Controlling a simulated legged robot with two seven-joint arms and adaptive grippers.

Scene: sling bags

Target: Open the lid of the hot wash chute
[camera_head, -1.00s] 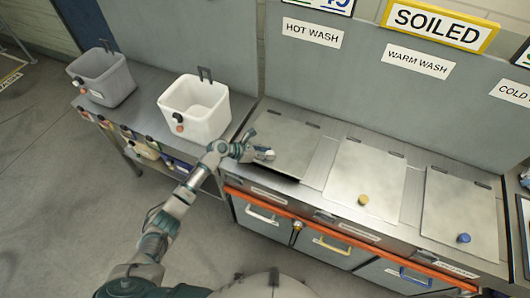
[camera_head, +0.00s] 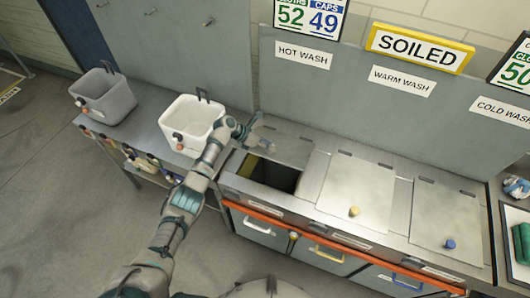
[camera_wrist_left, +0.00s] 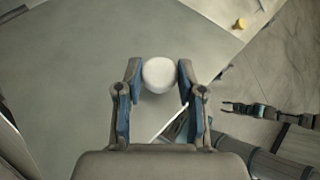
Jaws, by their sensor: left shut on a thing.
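The hot wash chute lid (camera_head: 285,146) is a grey metal plate under the HOT WASH sign (camera_head: 303,55). It is tilted up, and the dark chute opening (camera_head: 270,175) shows in front of it. My left gripper (camera_head: 264,134) is at the lid, its fingers partly hidden in the head view. In the left wrist view it is shut on the white round knob (camera_wrist_left: 158,74) of the lid. My right gripper (camera_wrist_left: 228,107) shows small at the right of the left wrist view, away from the lid, with its fingers apart. It is not seen in the head view.
The warm wash lid (camera_head: 357,190) with a yellow knob and the cold wash lid (camera_head: 432,222) with a blue knob lie closed to the right. A white bin (camera_head: 190,125) and a grey bin (camera_head: 105,98) stand on the left bench.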

